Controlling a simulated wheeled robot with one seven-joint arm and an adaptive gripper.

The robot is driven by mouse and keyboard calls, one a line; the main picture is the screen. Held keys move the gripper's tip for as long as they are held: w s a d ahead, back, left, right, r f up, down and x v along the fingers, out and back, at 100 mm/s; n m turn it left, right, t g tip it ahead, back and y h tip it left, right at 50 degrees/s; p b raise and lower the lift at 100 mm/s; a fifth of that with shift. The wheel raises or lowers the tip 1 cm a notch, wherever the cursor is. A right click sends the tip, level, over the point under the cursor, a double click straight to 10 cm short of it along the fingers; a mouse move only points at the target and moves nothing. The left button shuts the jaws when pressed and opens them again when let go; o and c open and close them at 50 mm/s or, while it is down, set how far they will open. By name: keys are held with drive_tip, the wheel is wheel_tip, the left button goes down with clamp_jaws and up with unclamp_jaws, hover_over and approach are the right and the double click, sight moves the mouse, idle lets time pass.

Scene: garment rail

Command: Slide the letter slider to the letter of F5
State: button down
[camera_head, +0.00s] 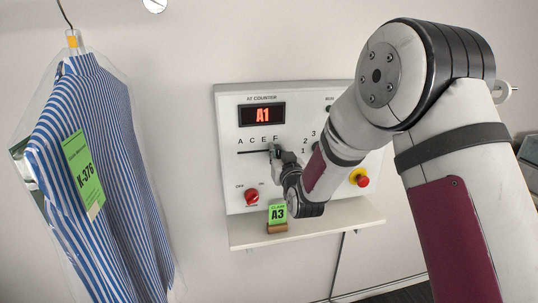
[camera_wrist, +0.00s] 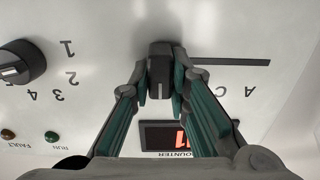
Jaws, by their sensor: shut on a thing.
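The white control panel (camera_head: 229,150) is on the wall, and its red display (camera_head: 262,114) reads A1. Under it are the letters A, C, E, F above a dark slot (camera_head: 250,152). The letter slider (camera_wrist: 160,72) is a dark upright block. My gripper (camera_head: 275,153) is at the slider, near the letter F at the slot's right end. In the wrist view my gripper (camera_wrist: 160,85) has its fingers closed on both sides of the slider, and the slot runs off to the right. The number knob (camera_wrist: 20,65) is seen upside down at the left; my arm hides it in the head view.
A red switch (camera_head: 251,197) marked OFF and ON is at the panel's lower left. A red button (camera_head: 359,178) is at the right. A green A3 card (camera_head: 277,213) stands on the shelf (camera_head: 300,229). A bagged striped shirt (camera_head: 85,180) tagged K-376 hangs at the left.

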drive_tip(key=c, duration=1.5)
unclamp_jaws()
drive_tip(key=shift+w+d, duration=0.1)
drive_tip(key=shift+d, duration=0.3)
drive_tip(key=shift+a, duration=0.1)
drive_tip(key=v, duration=1.2)
drive_tip(key=shift+r, duration=0.1)
